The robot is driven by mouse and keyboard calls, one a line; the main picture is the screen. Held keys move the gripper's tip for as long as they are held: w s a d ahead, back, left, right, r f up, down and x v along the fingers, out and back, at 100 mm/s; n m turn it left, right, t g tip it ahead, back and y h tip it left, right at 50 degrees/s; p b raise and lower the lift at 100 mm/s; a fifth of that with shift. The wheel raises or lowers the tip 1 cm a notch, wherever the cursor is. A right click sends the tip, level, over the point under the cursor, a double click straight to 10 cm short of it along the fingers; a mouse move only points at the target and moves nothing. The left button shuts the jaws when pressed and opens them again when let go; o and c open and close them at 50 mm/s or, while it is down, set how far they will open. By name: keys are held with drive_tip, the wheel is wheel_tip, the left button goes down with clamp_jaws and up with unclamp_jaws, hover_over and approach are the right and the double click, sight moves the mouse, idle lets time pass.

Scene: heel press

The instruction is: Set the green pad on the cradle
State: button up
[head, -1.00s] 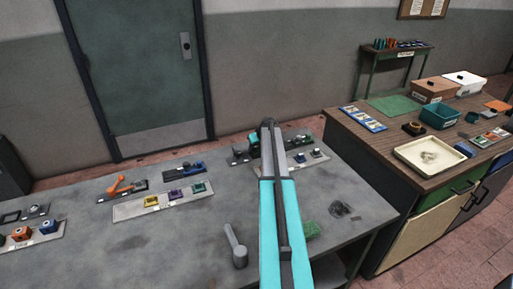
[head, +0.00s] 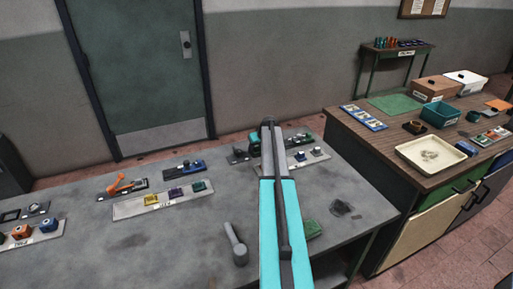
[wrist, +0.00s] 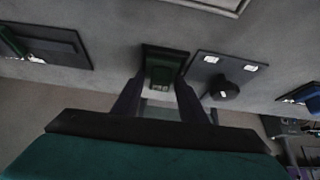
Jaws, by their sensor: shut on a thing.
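In the wrist view a small dark-green block, taken as the green pad (wrist: 161,74), sits between the two dark fingertips of my gripper (wrist: 159,86). My gripper is shut on it. A dark rectangular piece shows around and behind the pad; I cannot tell whether it is the cradle or whether the pad touches it. A pale label with small lettering shows just below the pad. In the head view my turquoise arm covers most of the gripper and the held pad is not clear. Another green block (head: 199,186) lies on the pale strip tray.
The strip tray (head: 128,212) also holds a yellow block (head: 151,199) and a purple block (head: 176,193). A plate with a dark knob (wrist: 225,88) lies right of the pad in the wrist view. A grey lever-like piece (head: 236,246) stands near the front. The table's middle is mostly clear.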

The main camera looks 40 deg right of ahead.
drive_tip(key=shift+f, duration=0.1)
drive_tip(key=o, duration=1.1)
drive_tip(key=shift+o, duration=0.2)
drive_tip(key=shift+s, duration=0.15)
drive_tip(key=b+v, duration=0.4)
drive_tip(key=v, duration=0.9)
drive_tip(key=shift+r, duration=0.3)
drive_tip(key=shift+s, duration=0.15)
